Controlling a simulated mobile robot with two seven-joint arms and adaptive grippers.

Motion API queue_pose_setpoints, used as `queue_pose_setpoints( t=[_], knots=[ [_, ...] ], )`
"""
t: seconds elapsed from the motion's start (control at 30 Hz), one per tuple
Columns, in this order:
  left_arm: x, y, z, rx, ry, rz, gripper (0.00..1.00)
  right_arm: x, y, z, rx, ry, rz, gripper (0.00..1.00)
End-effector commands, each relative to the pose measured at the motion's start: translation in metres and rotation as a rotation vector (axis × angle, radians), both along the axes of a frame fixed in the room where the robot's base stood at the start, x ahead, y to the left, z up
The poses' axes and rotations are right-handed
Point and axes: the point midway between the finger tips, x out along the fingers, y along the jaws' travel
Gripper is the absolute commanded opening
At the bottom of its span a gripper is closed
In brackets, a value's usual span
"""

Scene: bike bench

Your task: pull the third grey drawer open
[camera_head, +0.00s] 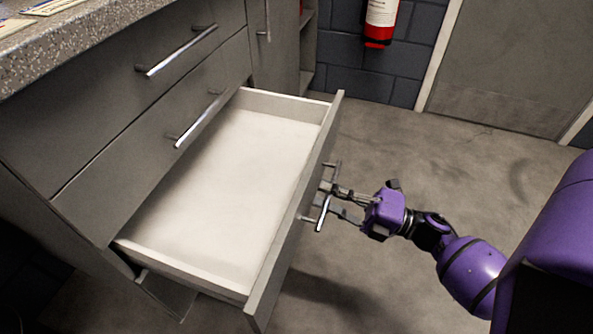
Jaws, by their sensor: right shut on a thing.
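The third grey drawer (222,192) stands pulled well out of the cabinet, and its pale inside is empty. Its bar handle (323,212) is on the outer face of the drawer front (290,232). My right gripper (334,202) comes from the right and is shut on this handle, with its fingers around the bar. The purple right arm reaches in from the right edge. My left gripper is not in view.
Two shut drawers with bar handles, the top one (100,92) and the second (140,143), sit above the open drawer. A speckled worktop (75,35) is at upper left. A fire extinguisher (380,18) hangs on the back wall. The floor (440,140) to the right is clear.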

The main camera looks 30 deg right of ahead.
Motion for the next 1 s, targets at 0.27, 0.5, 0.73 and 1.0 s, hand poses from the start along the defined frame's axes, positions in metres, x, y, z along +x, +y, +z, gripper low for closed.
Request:
queue_pose_setpoints(
  t=[0.27,0.5,0.73,1.0],
  knots=[
    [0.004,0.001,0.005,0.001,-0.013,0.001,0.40,-0.070,-0.055,0.000,-0.001,0.002,-0.003,0.00],
    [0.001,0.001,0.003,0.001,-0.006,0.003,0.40,-0.107,-0.085,0.000,0.000,0.001,-0.002,0.00],
    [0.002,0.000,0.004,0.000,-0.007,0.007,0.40,-0.123,-0.097,0.001,0.000,-0.003,-0.001,0.00],
    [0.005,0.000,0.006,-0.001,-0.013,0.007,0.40,-0.125,-0.099,0.001,0.000,-0.003,-0.001,0.00]
  ],
)
